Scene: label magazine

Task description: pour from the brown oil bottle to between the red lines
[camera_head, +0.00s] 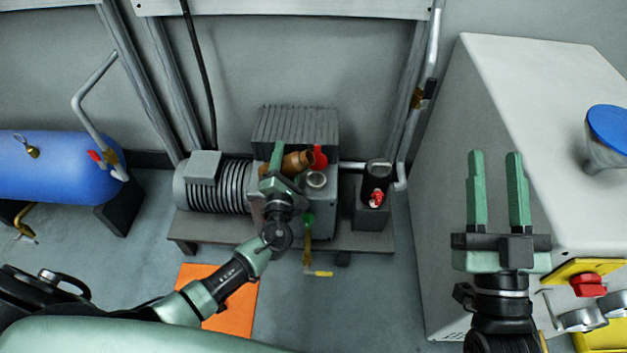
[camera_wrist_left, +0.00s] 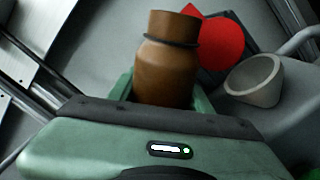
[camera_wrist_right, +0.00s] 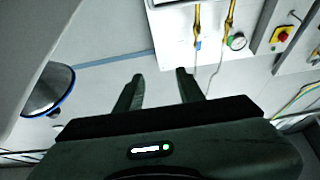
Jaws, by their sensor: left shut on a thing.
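The brown oil bottle (camera_head: 298,162) is held by my left gripper (camera_head: 279,166) above the compressor (camera_head: 320,210). In the left wrist view the bottle (camera_wrist_left: 167,72) sits between the green fingers. In the head view it lies tilted, its neck toward the right. A grey open filler cup (camera_head: 316,180) is just below and right of the bottle; it also shows in the left wrist view (camera_wrist_left: 254,82). I cannot make out the red lines or an oil level. My right gripper (camera_head: 495,160) is open and empty, far to the right.
A red round part (camera_head: 320,157) is beside the bottle and cup. The ribbed motor (camera_head: 215,185) is left, a dark cylinder (camera_head: 376,180) right. A white cabinet (camera_head: 500,100) with a blue-lidded vessel (camera_head: 607,130) fills the right. An orange mat (camera_head: 238,305) lies in front.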

